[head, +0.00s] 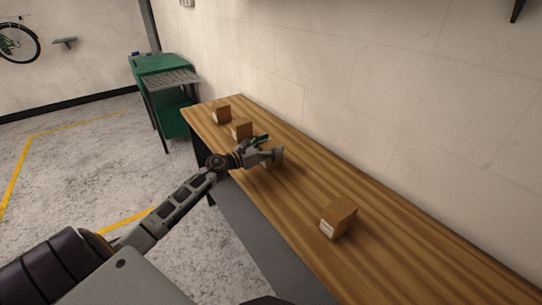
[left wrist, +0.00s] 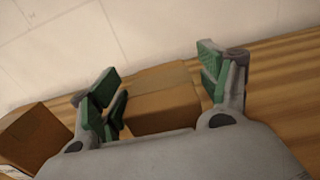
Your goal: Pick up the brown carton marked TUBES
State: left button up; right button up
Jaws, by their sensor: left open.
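My left gripper (head: 268,150) is open over the workbench. In the left wrist view the open fingers (left wrist: 160,80) stand on either side of a brown carton (left wrist: 165,98), which shows no readable marking. In the head view this carton (head: 267,163) is mostly hidden behind the gripper. Other brown cartons stand on the bench: one just beyond the gripper (head: 242,129), one farther back (head: 222,113), and one nearer with a white label (head: 338,220). The lettering is too small to read, so I cannot tell which is marked TUBES. My right gripper is out of view.
The wooden workbench (head: 380,245) runs along the pale wall. Another carton (left wrist: 35,138) stands close to the gripper at the left of the wrist view. A green cart (head: 160,65) stands beyond the bench's far end. Bare bench top lies between the gripper and the labelled carton.

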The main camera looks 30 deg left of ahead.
pick_arm(q)
jog(key=shift+c, duration=0.2)
jog(key=c, duration=1.2)
jog(key=shift+r, duration=0.2)
jog(key=shift+r, duration=0.75)
notch_tip(320, 180, up, 6)
jog(key=shift+r+p, duration=0.2)
jog(key=shift+p, duration=0.7)
jog(key=shift+r, duration=0.85)
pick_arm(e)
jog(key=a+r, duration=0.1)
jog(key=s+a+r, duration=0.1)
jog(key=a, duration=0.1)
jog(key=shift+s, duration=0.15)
